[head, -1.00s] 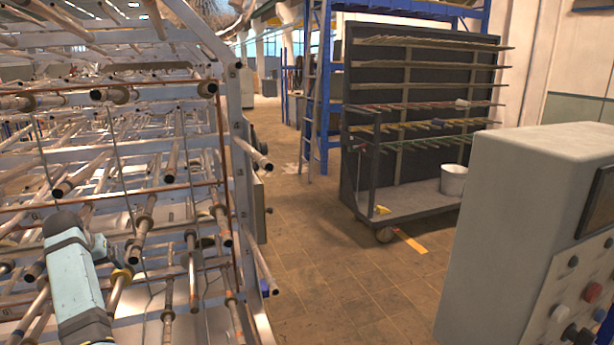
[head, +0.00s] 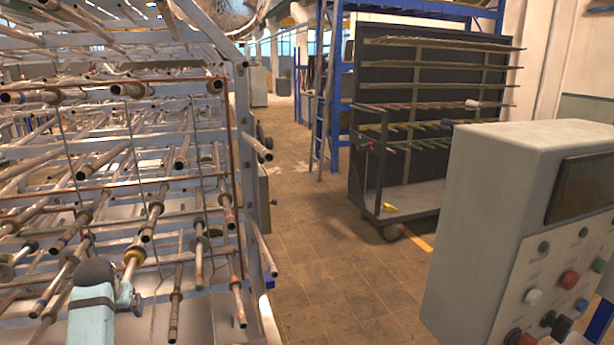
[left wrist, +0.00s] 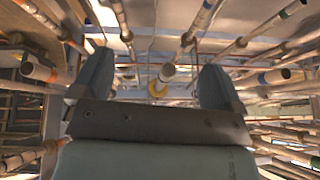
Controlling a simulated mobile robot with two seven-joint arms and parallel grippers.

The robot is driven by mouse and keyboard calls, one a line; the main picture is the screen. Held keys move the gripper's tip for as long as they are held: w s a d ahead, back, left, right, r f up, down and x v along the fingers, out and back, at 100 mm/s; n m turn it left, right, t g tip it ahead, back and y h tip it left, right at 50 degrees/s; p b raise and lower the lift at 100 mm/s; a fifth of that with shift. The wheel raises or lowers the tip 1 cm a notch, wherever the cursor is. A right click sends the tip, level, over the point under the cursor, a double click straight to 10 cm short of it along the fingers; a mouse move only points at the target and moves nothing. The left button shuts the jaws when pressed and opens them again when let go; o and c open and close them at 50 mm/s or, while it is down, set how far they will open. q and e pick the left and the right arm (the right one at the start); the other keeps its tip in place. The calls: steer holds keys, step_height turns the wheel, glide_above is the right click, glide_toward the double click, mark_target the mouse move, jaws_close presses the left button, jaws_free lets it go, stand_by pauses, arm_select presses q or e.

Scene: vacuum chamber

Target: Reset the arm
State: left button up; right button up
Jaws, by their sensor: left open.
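My left arm, light blue with a dark band, comes in at the lower left of the head view. Its gripper (head: 122,286) is in front of the metal rack (head: 243,130), low among the rods. In the left wrist view the two fingers of the gripper (left wrist: 155,82) stand wide apart. I cannot tell how far the fingers are from the rods. My right gripper is not in view.
Several rods stick out from the rack toward the aisle. A grey control cabinet (head: 490,200) with buttons stands at the right. A dark wheeled cart (head: 365,180) with rod shelves is behind it. The tiled floor (head: 325,265) between is clear.

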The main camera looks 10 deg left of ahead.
arm_select(q)
steer(key=s+d+f+m+h, duration=0.2)
steer(key=s+d+f+m, duration=0.15)
steer(key=s+d, duration=1.15)
steer(key=s+d+f+m+h, duration=0.1)
steer(key=s+d+f+m, duration=0.25)
steer(key=s+d, duration=1.2)
steer(key=w+d+f+t+h, duration=0.1)
steer(key=w+d+f+t, duration=0.1)
steer(key=f, duration=0.4)
steer(key=w+d+f+t+h+p, duration=0.1)
steer(key=w+d+f+t+h, duration=0.1)
steer(key=f+t, duration=0.3)
steer(key=shift+w+d+f+m, duration=0.2)
steer(key=shift+d+f+m, duration=0.15)
steer(key=shift+f, duration=0.35)
